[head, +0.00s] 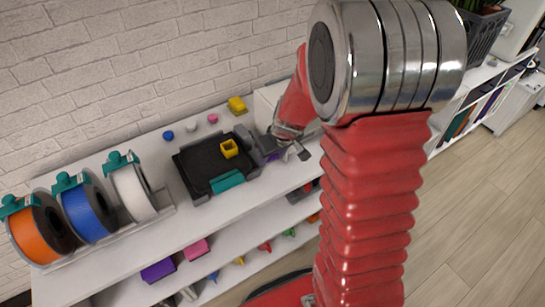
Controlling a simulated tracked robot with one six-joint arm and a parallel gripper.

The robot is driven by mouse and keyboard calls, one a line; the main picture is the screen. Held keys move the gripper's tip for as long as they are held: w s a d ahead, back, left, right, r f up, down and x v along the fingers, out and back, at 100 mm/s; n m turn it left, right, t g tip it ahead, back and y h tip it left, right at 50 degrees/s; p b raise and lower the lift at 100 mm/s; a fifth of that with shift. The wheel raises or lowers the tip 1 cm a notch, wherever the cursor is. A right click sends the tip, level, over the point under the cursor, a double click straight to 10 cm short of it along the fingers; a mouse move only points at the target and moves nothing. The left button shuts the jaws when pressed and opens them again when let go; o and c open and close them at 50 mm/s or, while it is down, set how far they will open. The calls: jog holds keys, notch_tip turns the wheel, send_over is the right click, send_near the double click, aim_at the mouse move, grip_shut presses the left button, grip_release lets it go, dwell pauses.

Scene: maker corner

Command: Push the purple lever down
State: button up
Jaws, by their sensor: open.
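A small purple patch (272,157), probably part of the purple lever, shows just right of a black tray-like device on the white shelf top. Most of it is hidden by my gripper, and I cannot tell whether the lever is up or down. My gripper (289,152) hangs at the device's right side, close to the purple patch. It is open, with nothing seen between its fingers. I cannot tell whether it touches the lever. The black device (200,160) carries a yellow hollow block (229,148) and a teal part (227,181) at its front edge.
Orange (35,234), blue (88,213) and white (133,192) spools stand at the left. Another yellow piece (237,104) and small blue, white and pink knobs lie behind the device. A white box (270,97) stands behind my gripper. Purple (158,270) and pink (197,250) bins sit below.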

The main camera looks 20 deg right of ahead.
jog(key=v, duration=1.3)
jog(key=shift+s+r, duration=0.1)
dwell(0.7)
jog(key=s+a+r+m, duration=0.1)
jog(key=s+a+r, duration=0.4)
jog(key=s, duration=0.4)
jog(key=s+a+r+t, duration=0.1)
jog(key=s+a+r, duration=0.3)
jog(key=s, duration=0.5)
jog(key=shift+a+r+m+t+h, duration=0.3)
jog(key=shift+a+r+m, duration=0.1)
jog(key=shift+r, duration=0.1)
jog(key=shift+c, duration=0.5)
dwell(0.4)
